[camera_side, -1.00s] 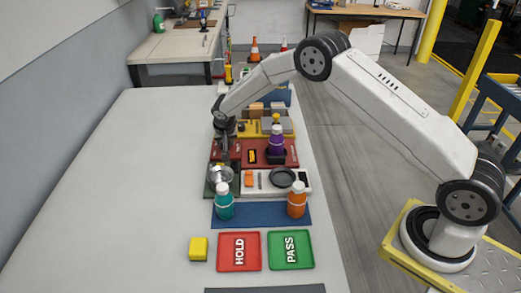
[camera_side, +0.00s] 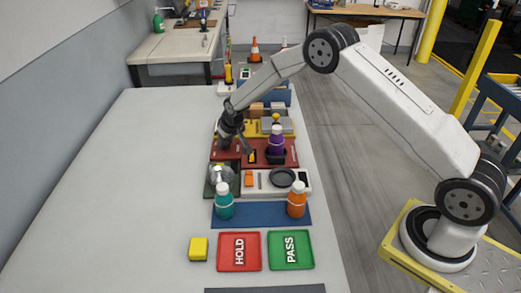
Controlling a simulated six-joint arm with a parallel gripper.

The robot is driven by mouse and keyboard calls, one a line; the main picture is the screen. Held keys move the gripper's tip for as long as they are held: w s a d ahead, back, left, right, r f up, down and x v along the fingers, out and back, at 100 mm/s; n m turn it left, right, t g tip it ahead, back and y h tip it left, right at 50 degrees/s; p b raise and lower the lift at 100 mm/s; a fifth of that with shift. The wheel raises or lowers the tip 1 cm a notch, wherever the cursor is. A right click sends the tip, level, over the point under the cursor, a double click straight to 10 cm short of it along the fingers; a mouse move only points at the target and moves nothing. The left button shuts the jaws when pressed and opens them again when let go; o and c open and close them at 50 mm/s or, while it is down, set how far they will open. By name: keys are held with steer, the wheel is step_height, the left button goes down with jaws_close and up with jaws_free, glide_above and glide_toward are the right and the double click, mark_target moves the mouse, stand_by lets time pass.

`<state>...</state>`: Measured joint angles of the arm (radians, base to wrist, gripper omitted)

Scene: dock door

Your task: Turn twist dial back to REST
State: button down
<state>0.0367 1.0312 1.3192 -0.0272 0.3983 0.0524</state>
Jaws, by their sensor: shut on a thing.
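My gripper (camera_side: 235,147) is low over the left part of a dark red panel (camera_side: 288,158) on the table. It is shut on the twist dial there. The dial itself is hidden behind the fingers and wrist, so its pointer and any REST mark cannot be read. A small black and orange display (camera_side: 252,157) sits on the panel just right of the fingers, partly covered.
A purple bottle (camera_side: 276,141) stands close right of my gripper. A round silver part (camera_side: 222,174) sits in front, with teal (camera_side: 224,202) and orange (camera_side: 297,199) bottles nearer. A yellow block (camera_side: 198,248) and red (camera_side: 239,264) and green (camera_side: 291,262) trays lie in front. The table's left side is clear.

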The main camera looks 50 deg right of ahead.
steer(key=shift+d+n+y, duration=0.1)
steer(key=shift+n+y, duration=0.9)
steer(key=shift+n, duration=1.5)
steer(key=shift+n+g+y, duration=0.35)
steer(key=shift+n+y, duration=0.05)
steer(key=shift+n, duration=0.8)
steer(key=shift+n+g+y, duration=0.35)
steer(key=shift+n+y, duration=0.05)
steer(key=shift+n, duration=0.8)
steer(key=shift+c, duration=1.3)
jaws_free()
steer(key=shift+r, duration=0.1)
